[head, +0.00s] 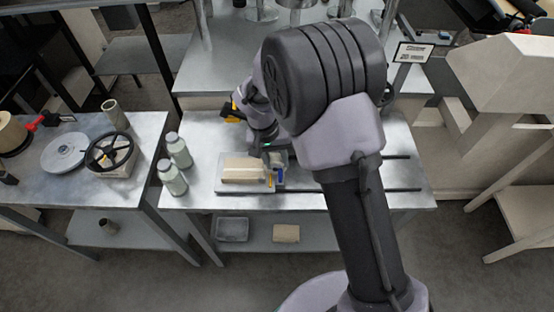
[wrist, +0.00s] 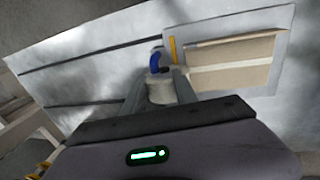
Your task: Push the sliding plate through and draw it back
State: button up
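A flat grey metal plate (head: 226,189) lies on the steel table, with a tan box with a pale band (head: 243,168) on it. In the wrist view the plate (wrist: 284,24) and the box (wrist: 235,60) are at upper right. A pale, short cylindrical knob (wrist: 161,91), with a blue curved piece (wrist: 155,62) beyond it, stands at the plate's edge beside a yellow strip (wrist: 173,49). My gripper (wrist: 160,88) has a finger against each side of the knob, with no clear gap showing. In the head view my gripper (head: 270,155) is at the plate's right end, and my arm hides part of the table.
Two dark slots (head: 400,189) run across the table (head: 415,200) to the right of the plate, with bare surface around them. Two pale green bottles (head: 178,151) stand left of the plate. A handwheel (head: 108,152) sits on the left bench. A small sign (head: 411,53) stands behind.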

jog(key=a+r+p, duration=0.3)
jog(key=r+p, duration=0.2)
jog(key=r, duration=1.2)
jog(key=shift+a, duration=0.2)
jog(key=d+f+b, duration=0.1)
jog(key=f+b, duration=0.2)
jog(key=f, duration=0.2)
jog(key=s+d+f+b, duration=0.1)
jog(key=f+b, duration=0.2)
jog(key=f, duration=0.3)
jog(key=d+f+b, duration=0.2)
jog(key=f+b, duration=0.1)
jog(key=f, duration=0.3)
jog(key=shift+s+f+b, duration=0.1)
jog(key=shift+s+b, duration=0.2)
jog(key=shift+s, duration=0.1)
grip_shut()
